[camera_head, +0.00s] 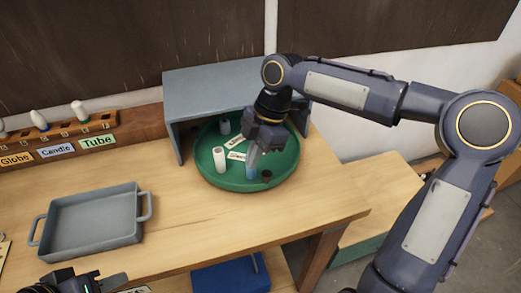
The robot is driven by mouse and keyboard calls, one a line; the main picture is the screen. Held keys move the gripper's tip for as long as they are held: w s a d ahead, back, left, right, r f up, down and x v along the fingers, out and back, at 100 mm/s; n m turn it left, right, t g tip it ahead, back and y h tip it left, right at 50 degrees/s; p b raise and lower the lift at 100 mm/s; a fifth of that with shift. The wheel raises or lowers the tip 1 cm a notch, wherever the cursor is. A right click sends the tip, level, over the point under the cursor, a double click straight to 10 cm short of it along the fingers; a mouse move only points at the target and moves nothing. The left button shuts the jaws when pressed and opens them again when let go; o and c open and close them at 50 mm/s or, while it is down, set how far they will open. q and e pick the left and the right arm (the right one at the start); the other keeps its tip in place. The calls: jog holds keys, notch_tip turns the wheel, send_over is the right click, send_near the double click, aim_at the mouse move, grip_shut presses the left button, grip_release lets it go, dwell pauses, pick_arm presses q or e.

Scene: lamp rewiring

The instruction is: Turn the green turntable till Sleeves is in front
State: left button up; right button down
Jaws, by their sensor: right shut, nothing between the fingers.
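The green turntable (206,173) is a round tray with a raised rim, partly under a grey open-fronted hood. On it are a white cylinder (219,159), a blue cylinder (251,171), a small dark round piece (266,176) and a greyish piece (225,127) at the back. White label cards (236,144) lie near its middle; their words are too small to read surely. My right gripper (253,163) is shut and empty, pointing down inside the turntable by the blue cylinder; contact is unclear. My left gripper (112,283) is partly cut off at the bottom left; its jaw state is unclear.
The grey hood (215,88) stands over the turntable's back. A grey two-handled tray (92,222) sits at left. A wooden rack (130,122) behind it holds bulbs, with Globe, Candle and Tube labels. A blue bin (228,277) is below the table's front edge. Table between tray and turntable is clear.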

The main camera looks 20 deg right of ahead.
pick_arm(q)
jog(key=shift+r+p, duration=0.75)
pick_arm(e)
notch_tip(320, 180, down, 6)
jog(key=d, duration=0.1)
jog(key=shift+w+d+f, duration=0.25)
jog(key=shift+d, duration=0.1)
pick_arm(q)
jog(key=shift+d+r, duration=0.1)
pick_arm(e)
jog(key=shift+d, duration=0.1)
